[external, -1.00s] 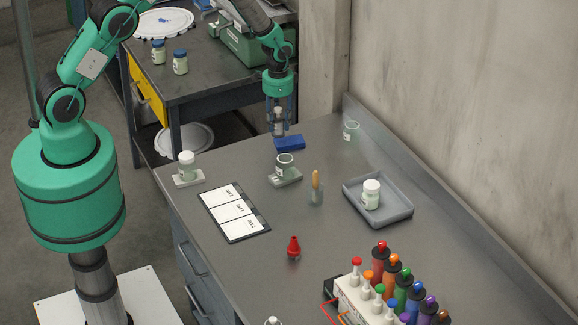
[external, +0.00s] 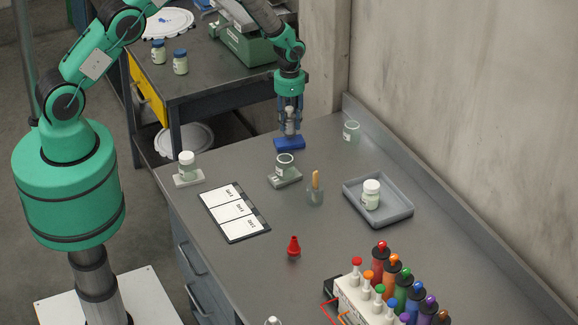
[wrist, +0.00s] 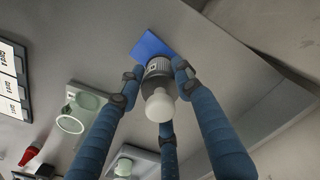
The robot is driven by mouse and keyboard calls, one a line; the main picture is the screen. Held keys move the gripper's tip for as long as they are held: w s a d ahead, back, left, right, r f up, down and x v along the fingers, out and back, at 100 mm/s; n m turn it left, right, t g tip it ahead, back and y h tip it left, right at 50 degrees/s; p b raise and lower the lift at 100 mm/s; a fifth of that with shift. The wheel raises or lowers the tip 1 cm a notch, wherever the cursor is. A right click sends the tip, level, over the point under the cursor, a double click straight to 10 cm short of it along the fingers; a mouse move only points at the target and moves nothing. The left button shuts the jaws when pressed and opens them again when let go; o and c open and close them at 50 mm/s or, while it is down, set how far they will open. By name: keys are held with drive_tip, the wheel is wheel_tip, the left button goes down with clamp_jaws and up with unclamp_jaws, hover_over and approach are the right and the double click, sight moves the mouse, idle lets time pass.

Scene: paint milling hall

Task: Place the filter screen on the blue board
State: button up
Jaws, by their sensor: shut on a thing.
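My gripper (external: 290,122) has blue fingers and points down at the far end of the bench. It is shut on a grey cylindrical piece with a pale rounded knob, apparently the filter screen (external: 289,127). In the wrist view the filter screen (wrist: 158,103) sits upright between the fingers (wrist: 158,80). The blue board (external: 289,145) lies flat on the bench under the gripper; part of it shows in the wrist view (wrist: 150,45) beyond the piece. The piece's lower end is over the board; I cannot tell whether it touches.
A glass jar (external: 285,160) on a grey pad stands just in front of the board. A glass beaker (external: 351,131) stands to the right near the wall. A grey tray (external: 398,214) holds a white-capped jar (external: 371,193).

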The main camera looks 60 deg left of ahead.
sight(289, 108)
drive_tip(key=shift+f, duration=1.3)
drive_tip(key=shift+f, duration=0.15)
drive_tip(key=o, duration=1.3)
drive_tip(key=shift+o, duration=0.2)
drive_tip(key=shift+r+b, duration=0.45)
drive_tip(key=shift+r, duration=5.7)
